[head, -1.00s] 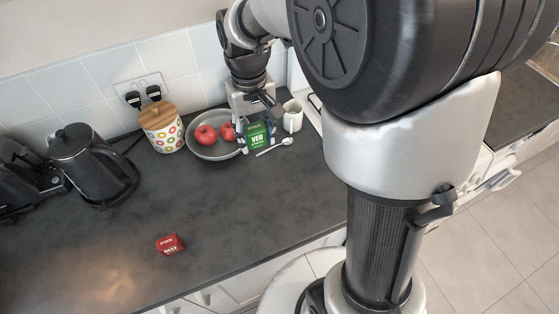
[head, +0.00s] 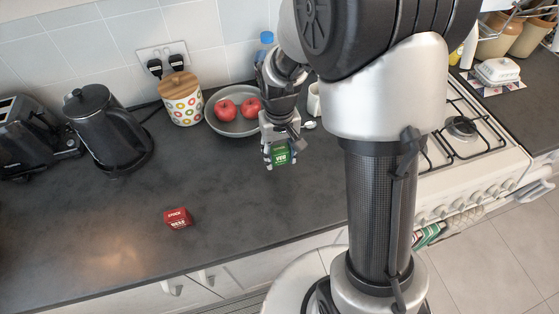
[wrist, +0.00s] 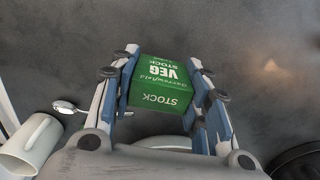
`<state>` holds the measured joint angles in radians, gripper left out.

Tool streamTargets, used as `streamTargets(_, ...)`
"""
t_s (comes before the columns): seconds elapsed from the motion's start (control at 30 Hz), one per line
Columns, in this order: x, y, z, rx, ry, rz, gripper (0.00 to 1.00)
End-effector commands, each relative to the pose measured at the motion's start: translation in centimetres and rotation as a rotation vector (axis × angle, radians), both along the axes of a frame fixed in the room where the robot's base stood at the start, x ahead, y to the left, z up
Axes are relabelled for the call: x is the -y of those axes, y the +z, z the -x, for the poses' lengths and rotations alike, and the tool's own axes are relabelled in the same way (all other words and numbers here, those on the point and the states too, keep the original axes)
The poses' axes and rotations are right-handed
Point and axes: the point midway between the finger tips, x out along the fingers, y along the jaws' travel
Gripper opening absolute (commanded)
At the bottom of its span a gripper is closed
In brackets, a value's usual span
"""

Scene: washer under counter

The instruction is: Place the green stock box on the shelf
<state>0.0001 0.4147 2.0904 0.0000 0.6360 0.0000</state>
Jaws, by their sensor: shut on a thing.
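The green stock box (head: 280,156), with white VEG STOCK lettering, is between the fingers of my gripper (head: 280,158) above the dark counter. In the wrist view the box (wrist: 160,85) sits between both fingers of my gripper (wrist: 160,92), which press on its sides. Bare counter shows beyond it; I cannot tell its exact height. No shelf can be made out in these views.
A red stock box (head: 178,219) lies on the counter (head: 110,240) at the front left. A bowl (head: 222,125) with two apples, a canister (head: 182,101), a kettle (head: 108,133) and a toaster (head: 32,140) stand behind. A white mug (wrist: 30,148) and spoon (wrist: 68,107) are close by. A gas hob (head: 455,130) is right.

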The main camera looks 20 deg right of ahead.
Motion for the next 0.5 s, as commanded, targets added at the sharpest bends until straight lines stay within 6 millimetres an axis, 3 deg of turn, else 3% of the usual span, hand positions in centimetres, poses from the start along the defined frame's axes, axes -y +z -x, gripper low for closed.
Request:
streamTargets(0.17, 0.0, -3.0, 0.0, -0.002, 0.000, 0.000, 0.18)
streamTargets(0.5, 0.0, -3.2, 0.0, 0.000, 0.000, 0.000, 0.18)
